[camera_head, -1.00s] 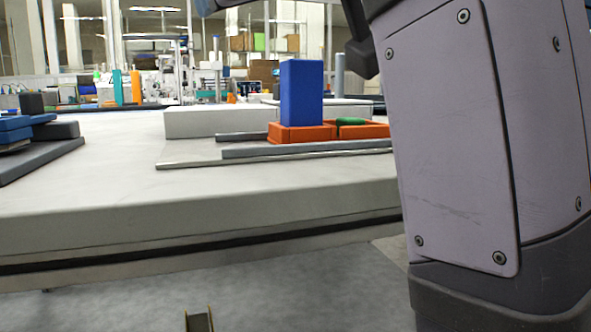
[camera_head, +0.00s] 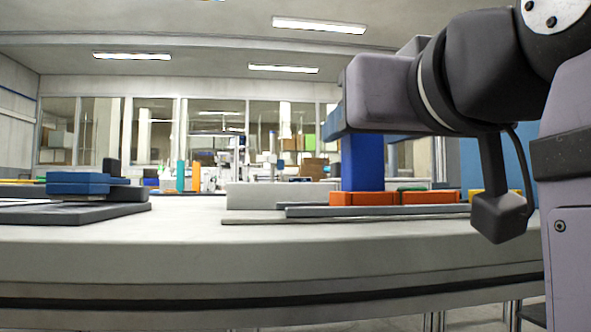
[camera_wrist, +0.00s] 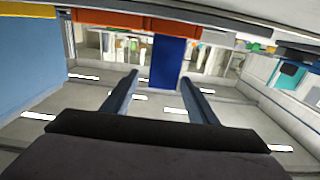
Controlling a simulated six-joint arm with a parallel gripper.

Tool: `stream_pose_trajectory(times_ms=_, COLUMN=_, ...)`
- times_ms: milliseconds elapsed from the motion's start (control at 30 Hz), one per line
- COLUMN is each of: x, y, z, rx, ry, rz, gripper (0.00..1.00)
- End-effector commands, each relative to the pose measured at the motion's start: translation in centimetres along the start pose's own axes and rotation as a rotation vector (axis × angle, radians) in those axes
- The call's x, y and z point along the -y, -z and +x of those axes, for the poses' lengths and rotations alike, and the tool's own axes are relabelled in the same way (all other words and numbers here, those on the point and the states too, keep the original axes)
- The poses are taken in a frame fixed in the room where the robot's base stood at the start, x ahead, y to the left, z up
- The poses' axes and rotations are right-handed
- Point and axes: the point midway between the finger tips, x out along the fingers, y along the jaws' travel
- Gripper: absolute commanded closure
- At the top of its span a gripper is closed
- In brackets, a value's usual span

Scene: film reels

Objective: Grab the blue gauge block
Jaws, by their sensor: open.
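The blue gauge block (camera_head: 363,165) stands upright in an orange tray (camera_head: 362,198) on the table. My arm and part of my gripper hide its top in the head view. The wrist view is upside down; there the blue block (camera_wrist: 168,62) hangs from the orange tray (camera_wrist: 130,22) at the top. My gripper (camera_wrist: 160,82) is open, its two fingers spread, with the block showing between their tips in the picture. I cannot tell how far the tips are from the block. Nothing is held.
A stack of blue and dark blocks (camera_head: 80,184) lies on a grey plate at the left. Grey bars (camera_head: 380,211) lie in front of the tray. The table's middle left is clear.

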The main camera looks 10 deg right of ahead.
Motion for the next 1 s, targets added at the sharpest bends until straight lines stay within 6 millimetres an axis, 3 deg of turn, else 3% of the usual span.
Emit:
stream_pose_trajectory(times_ms=167, x=0.1, y=-0.1, z=0.6, rx=0.001, ry=0.001, rz=-0.001, gripper=0.47)
stream_pose_trajectory(times_ms=533, x=0.2, y=-0.1, z=4.7, rx=-0.002, ry=-0.001, rz=-0.002, gripper=0.47)
stream_pose_trajectory(times_ms=833, x=0.3, y=-0.1, z=5.2, rx=-0.003, ry=0.001, rz=-0.002, gripper=0.47)
stream_pose_trajectory(times_ms=867, x=0.3, y=-0.1, z=5.2, rx=-0.003, ry=0.001, rz=-0.002, gripper=0.49)
stream_pose_trajectory(times_ms=1000, x=0.3, y=-0.1, z=5.2, rx=-0.003, ry=0.001, rz=-0.002, gripper=0.83)
